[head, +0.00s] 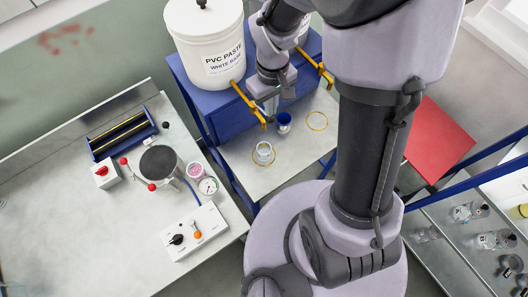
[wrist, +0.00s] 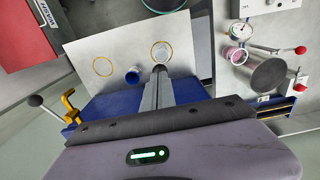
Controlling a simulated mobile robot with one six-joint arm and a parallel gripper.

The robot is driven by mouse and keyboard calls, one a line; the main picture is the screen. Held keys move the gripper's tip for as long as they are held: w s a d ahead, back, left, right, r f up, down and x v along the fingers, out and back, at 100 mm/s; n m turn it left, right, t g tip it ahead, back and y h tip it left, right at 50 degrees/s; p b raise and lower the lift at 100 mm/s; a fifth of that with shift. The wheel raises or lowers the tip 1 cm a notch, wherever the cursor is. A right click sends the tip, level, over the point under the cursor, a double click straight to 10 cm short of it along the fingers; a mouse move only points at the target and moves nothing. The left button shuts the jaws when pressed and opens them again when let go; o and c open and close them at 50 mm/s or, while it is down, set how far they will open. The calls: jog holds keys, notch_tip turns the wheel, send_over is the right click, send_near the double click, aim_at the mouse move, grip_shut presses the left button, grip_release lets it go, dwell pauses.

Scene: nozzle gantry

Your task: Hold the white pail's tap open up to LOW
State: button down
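The white pail (head: 207,40), labelled PVC PASTE WHITE BASE, stands on the blue stand in the head view. Its yellow tap (head: 247,102) slants out from the pail's lower right. My gripper (head: 271,106) is just right of this tap, fingers pointing down; I cannot tell whether they touch it. In the wrist view the fingers (wrist: 160,72) look shut together, with nothing seen between them. This tap is hidden there. A clear jar (head: 264,153) stands inside a yellow ring below the tap; it also shows in the wrist view (wrist: 161,52). Its fill and any LOW mark are unreadable.
A second pail is mostly hidden behind my arm; its yellow tap (head: 317,70) shows. A blue cup (head: 284,121) stands near the jar, beside an empty yellow ring (head: 317,121). The left bench (head: 110,225) holds a dark round plate, a gauge and a switch box.

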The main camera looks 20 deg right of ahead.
jog(key=shift+f+b, duration=1.55)
jog(key=shift+f, duration=0.4)
jog(key=shift+r, duration=0.1)
dwell(1.1)
jog(key=shift+r+p, duration=1.65)
jog(key=shift+r, duration=0.3)
notch_tip(320, 180, up, 5)
jog(key=p, duration=0.4)
jog(key=shift+r, duration=0.2)
jog(key=shift+f, duration=0.15)
jog(key=shift+f+b, duration=0.15)
jog(key=shift+b, duration=0.15)
